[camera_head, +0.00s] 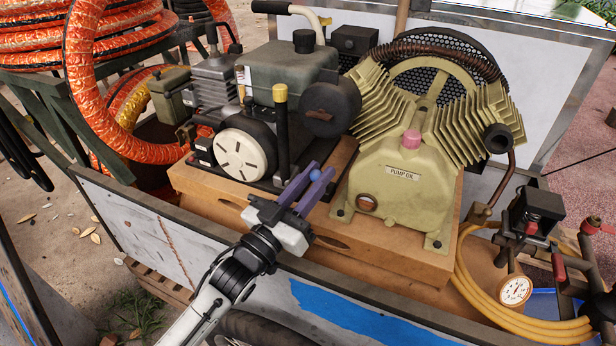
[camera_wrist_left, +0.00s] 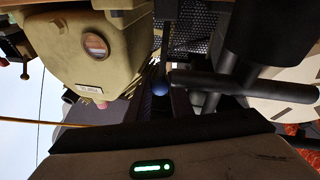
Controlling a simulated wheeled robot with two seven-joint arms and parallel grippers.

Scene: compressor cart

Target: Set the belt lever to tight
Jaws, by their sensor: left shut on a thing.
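My left gripper (camera_head: 322,168) has purple fingers and reaches in between the engine and the pump. It is shut on a small blue ball knob (camera_head: 314,175), which I take to be the belt lever's end. The knob also shows in the left wrist view (camera_wrist_left: 160,88), between the dark fingers. The lever's shaft is mostly hidden, and I cannot read its tight or loose marking. My right gripper is not in view.
The olive pump (camera_head: 400,190) stands close on the right. A gauge (camera_head: 514,290) and yellow hose (camera_head: 470,285) lie at right.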

